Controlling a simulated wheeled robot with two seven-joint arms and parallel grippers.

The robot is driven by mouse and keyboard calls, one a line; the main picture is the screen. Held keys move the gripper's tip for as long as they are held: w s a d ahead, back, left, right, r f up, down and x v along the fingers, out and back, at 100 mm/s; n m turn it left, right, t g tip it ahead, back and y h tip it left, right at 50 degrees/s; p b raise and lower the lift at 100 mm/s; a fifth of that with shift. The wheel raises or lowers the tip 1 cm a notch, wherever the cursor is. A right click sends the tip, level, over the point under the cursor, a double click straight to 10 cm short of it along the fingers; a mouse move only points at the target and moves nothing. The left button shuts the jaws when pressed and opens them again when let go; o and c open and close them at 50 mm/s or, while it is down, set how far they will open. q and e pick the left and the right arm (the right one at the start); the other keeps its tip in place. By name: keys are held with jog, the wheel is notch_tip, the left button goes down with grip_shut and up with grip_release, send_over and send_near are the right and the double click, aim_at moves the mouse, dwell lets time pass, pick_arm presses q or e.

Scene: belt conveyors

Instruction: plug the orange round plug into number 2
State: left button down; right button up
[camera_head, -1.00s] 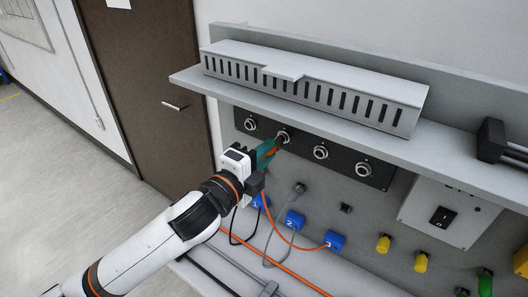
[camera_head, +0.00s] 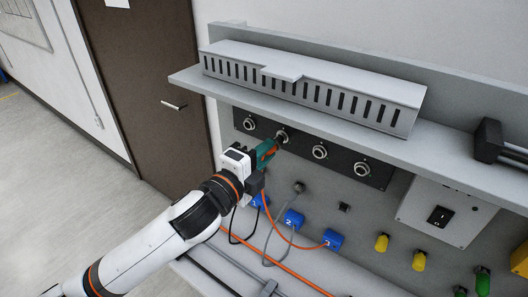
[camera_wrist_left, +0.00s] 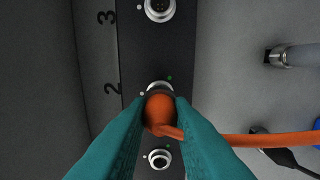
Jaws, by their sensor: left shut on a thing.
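My left gripper (camera_head: 268,152) is shut on the orange round plug (camera_wrist_left: 160,108), at the socket panel under the shelf. In the left wrist view the teal fingers (camera_wrist_left: 160,125) hold the plug from both sides, and its orange cable leaves to the right. The plug is in line with socket number 2 (camera_wrist_left: 157,87), marked by a printed 2 (camera_wrist_left: 112,89), and covers its lower part. It appears to meet the socket, but I cannot tell how deep it sits. In the head view this socket (camera_head: 283,135) is second from the left. My right gripper is not in view.
Socket 3 (camera_wrist_left: 159,7) and another socket (camera_wrist_left: 159,158) flank it in the wrist view. The shelf (camera_head: 300,112) overhangs the black panel (camera_head: 340,161). Blue numbered blocks (camera_head: 293,219) and cables lie below. Yellow knobs (camera_head: 382,242) and a switch box (camera_head: 445,212) are at right.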

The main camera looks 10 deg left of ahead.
pick_arm(q)
jog(key=shift+w+d, duration=0.2)
jog(key=shift+w, duration=0.25)
dwell(0.3)
jog(key=c, duration=1.2)
grip_release()
jog(key=p+v, duration=0.4)
jog(key=v, duration=0.8)
